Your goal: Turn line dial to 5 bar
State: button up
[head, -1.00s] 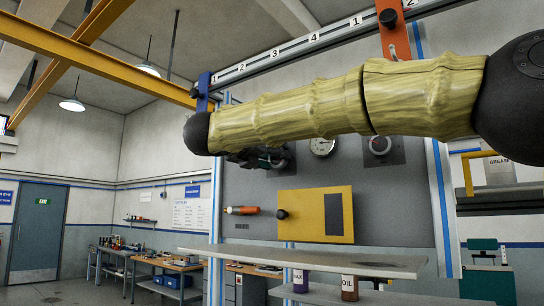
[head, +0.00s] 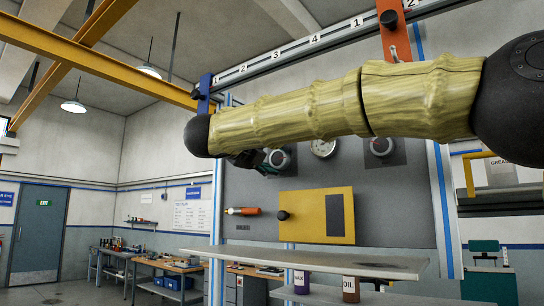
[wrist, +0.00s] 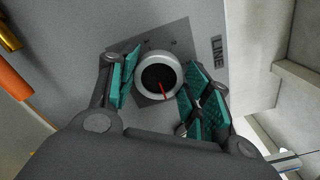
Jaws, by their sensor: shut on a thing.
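The line dial (wrist: 158,76) is a round knob with a pale rim, a dark face and a red pointer, on a grey square plate beside the word LINE in the wrist view. The pointer aims down and slightly right in that view. My gripper (wrist: 161,82) has its teal pads on both sides of the dial and is shut on it. The scale marks on the plate are too small to read. In the head view the line dial (head: 281,159) shows at the end of my gripper (head: 262,159), which my arm partly hides.
On the same grey panel are a round gauge (head: 322,148), another dial (head: 381,146), a yellow box (head: 302,213) and an orange-handled item (head: 243,211). A shelf (head: 300,259) juts out below, above wax (head: 301,282) and oil (head: 349,288) containers.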

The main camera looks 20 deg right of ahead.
jog(key=shift+d, duration=0.1)
dwell(0.5)
jog(key=o, duration=0.9)
jog(key=shift+c, duration=0.2)
jog(key=shift+o, duration=0.9)
jog(key=shift+w+d+f, duration=0.1)
jog(key=shift+d, duration=0.1)
jog(key=shift+a, duration=0.25)
jog(key=v, duration=1.1)
jog(key=shift+s+a, duration=0.25)
jog(key=shift+s, duration=0.1)
